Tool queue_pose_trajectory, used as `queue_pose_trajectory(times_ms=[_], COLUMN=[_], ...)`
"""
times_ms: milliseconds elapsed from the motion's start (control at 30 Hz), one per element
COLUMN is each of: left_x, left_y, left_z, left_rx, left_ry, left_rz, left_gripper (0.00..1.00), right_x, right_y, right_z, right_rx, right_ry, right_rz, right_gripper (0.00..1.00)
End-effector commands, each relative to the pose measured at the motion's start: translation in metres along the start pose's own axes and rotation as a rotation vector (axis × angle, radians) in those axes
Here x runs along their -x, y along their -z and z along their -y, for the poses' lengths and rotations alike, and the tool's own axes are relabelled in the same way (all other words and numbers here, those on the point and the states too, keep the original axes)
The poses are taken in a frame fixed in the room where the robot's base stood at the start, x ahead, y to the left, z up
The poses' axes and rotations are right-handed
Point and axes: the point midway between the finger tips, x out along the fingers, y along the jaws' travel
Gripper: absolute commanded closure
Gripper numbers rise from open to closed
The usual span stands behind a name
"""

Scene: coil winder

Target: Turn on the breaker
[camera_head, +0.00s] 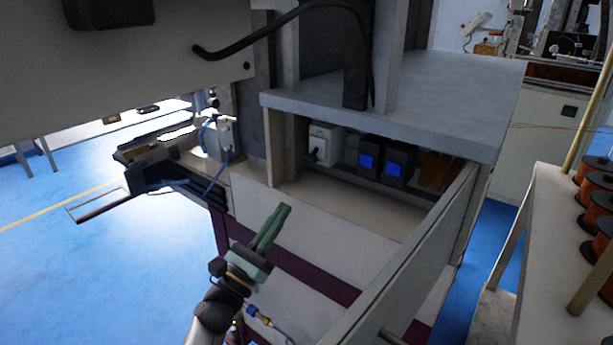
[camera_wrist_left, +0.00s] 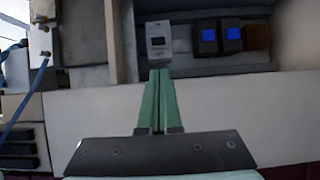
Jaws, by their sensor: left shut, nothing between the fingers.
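The breaker (camera_head: 324,145) is a white box with a dark switch lever, mounted at the left inside the open cabinet bay under the grey shelf. In the left wrist view the breaker (camera_wrist_left: 158,42) sits just beyond my fingertips, with a dark rectangle on its front. My left gripper (camera_head: 284,210) has green fingers, shut and empty, pointing up toward the bay from below and in front. In the left wrist view the fingers (camera_wrist_left: 159,74) line up with the lower edge of the breaker; whether they touch is hard to tell. My right gripper is not visible.
Two dark units with blue screens (camera_head: 366,161) sit right of the breaker. The shelf (camera_head: 430,90) overhangs the bay, and a grey side panel (camera_head: 410,270) stands at its right. A metal fixture (camera_head: 215,135) is at left. Copper spools (camera_head: 597,202) stand at far right.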

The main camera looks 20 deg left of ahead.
Motion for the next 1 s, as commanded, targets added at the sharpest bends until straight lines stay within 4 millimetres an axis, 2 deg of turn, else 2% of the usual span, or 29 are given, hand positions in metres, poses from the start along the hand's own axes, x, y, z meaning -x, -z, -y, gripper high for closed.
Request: queue_pose_trajectory(times_ms=[167, 267, 500, 700, 833, 1000], left_x=[-0.003, -0.014, -0.058, -0.087, -0.097, -0.100], left_y=[0.000, -0.002, -0.002, -0.001, 0.000, 0.001], left_z=[0.000, 0.000, 0.000, 0.000, 0.000, 0.000], left_rx=[0.003, 0.003, 0.005, 0.004, 0.004, 0.005], left_ry=[0.000, 0.001, 0.001, -0.001, 0.000, -0.001], left_rz=[0.000, 0.002, 0.003, 0.000, 0.000, -0.002], left_gripper=[1.00, 1.00, 1.00, 1.00, 1.00, 1.00], right_x=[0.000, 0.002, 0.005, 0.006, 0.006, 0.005], right_y=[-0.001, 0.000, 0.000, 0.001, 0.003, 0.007], right_z=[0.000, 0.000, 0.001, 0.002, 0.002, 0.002], right_rx=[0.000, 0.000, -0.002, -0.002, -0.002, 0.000], right_ry=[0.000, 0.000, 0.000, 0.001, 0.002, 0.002], right_rz=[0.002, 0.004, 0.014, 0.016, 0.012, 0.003], right_gripper=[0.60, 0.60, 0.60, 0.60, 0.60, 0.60])
